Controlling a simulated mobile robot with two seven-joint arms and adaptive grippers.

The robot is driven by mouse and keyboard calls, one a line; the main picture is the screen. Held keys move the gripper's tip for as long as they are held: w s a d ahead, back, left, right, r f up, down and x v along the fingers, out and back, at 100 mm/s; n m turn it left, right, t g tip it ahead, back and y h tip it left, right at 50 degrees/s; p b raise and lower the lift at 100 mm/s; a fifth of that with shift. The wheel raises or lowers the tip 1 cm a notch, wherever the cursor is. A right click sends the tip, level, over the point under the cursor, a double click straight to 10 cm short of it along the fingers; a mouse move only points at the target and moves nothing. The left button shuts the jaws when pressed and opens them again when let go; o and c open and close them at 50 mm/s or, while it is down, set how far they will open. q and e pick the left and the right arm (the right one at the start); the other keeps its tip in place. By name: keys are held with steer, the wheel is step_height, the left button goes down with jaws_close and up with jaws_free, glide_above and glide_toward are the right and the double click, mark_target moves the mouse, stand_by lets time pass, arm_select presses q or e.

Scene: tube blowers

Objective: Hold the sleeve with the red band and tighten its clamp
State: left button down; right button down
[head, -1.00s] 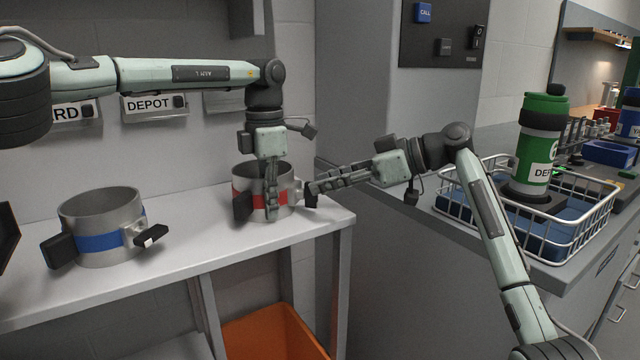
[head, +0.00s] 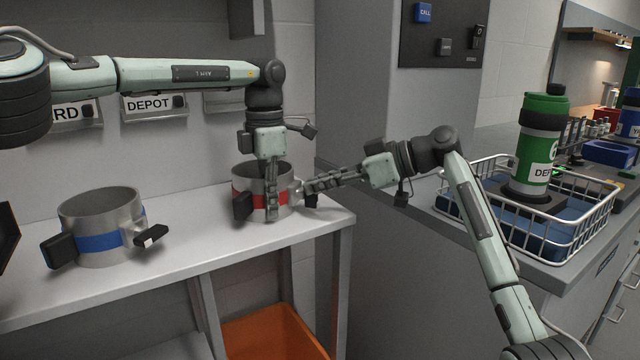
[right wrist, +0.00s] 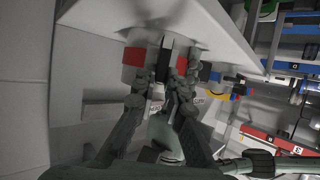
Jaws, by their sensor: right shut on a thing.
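The grey metal sleeve with the red band (head: 244,180) stands upright on the white shelf, a black grip block (head: 242,206) on its left side. Its clamp (head: 310,201), with a black part, is at its right side, partly hidden by my right gripper. My left gripper (head: 271,214) points down at the sleeve, one finger in front of its near wall; the other finger is hidden. My right gripper (head: 300,190) comes in from the right and is shut on the clamp. The right wrist view shows the red band (right wrist: 135,57) beyond the right gripper's fingers (right wrist: 158,86).
A blue-banded sleeve (head: 98,242) with black blocks stands to the left on the white shelf (head: 180,262). An orange bin (head: 275,335) is below. At right, a wire basket (head: 570,238) holds a green canister (head: 536,150). Wall labels include DEPOT (head: 148,105).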

steer(key=shift+w+d+m+g+y, duration=0.1)
steer(key=shift+w+m+g+y, duration=0.15)
steer(key=shift+m+g, duration=0.25)
steer(key=shift+w+d+m+g+y, duration=0.1)
steer(key=shift+w+m+g+y, duration=0.15)
steer(key=shift+m, duration=0.45)
steer(key=shift+w+f+m+g, duration=0.15)
steer(key=shift+m+g, duration=0.3)
steer(key=shift+m, duration=0.2)
steer(key=shift+w+f+m+g, duration=0.15)
steer(key=shift+m+g, duration=0.25)
steer(key=shift+m, duration=0.25)
steer(key=c, duration=1.6)
jaws_free()
